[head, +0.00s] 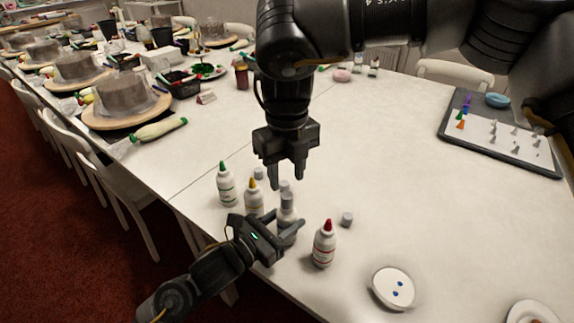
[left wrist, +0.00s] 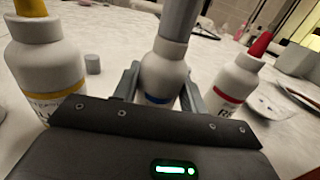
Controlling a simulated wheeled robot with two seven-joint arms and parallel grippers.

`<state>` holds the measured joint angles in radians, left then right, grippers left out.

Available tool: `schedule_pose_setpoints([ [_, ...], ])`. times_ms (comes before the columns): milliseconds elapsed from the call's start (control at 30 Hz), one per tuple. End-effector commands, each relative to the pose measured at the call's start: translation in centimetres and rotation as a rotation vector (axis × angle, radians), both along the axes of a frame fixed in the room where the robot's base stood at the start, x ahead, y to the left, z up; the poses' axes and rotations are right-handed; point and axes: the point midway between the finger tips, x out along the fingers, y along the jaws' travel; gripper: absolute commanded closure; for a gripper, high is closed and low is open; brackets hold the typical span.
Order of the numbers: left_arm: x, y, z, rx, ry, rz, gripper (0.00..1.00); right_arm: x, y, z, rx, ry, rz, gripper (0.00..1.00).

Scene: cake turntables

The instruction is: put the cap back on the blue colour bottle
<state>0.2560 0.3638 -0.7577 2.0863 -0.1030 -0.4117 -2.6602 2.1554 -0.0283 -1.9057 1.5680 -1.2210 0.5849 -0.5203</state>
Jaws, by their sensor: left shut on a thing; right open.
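The blue colour bottle (head: 286,232) is white and stands upright on the table; its blue label band shows in the left wrist view (left wrist: 163,98). My left gripper (head: 285,222) is shut around its body. A grey cap (head: 287,200) sits upright on top of the bottle, covering its tip; in the left wrist view the cap (left wrist: 180,20) meets the bottle's neck, its top cut off by the frame. My right gripper (head: 287,181) is open and empty, pointing down just above the cap. I cannot tell how tightly the cap is seated.
Green-tipped (head: 226,187), yellow-tipped (head: 253,198) and red-tipped (head: 324,246) bottles stand close by. Loose grey caps lie near them, one (head: 347,219) to the right. A white dish (head: 393,289) with blue spots is at the front. The table's right middle is clear.

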Motion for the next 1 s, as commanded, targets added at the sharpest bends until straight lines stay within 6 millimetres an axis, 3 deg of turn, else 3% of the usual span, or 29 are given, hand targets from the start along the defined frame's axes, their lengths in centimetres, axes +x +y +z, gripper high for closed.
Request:
schedule_pose_setpoints([
  [200, 0.0, 0.0, 0.0, -0.001, -0.001, 0.000, 1.00, -0.1, 0.0, -3.4, 0.000, 0.002, 0.001, 0.59],
  [400, 0.0, 0.0, 0.0, -0.001, -0.001, 0.000, 1.00, -0.1, 0.0, -5.6, 0.000, 0.001, 0.000, 0.59],
  [833, 0.0, 0.0, 0.0, -0.001, -0.001, 0.000, 1.00, 0.0, 0.0, -6.4, 0.001, 0.001, 0.000, 0.59],
  [1000, 0.0, 0.0, 0.0, 0.000, 0.000, 0.000, 1.00, 0.0, 0.0, -6.4, 0.001, 0.001, 0.000, 0.80],
])
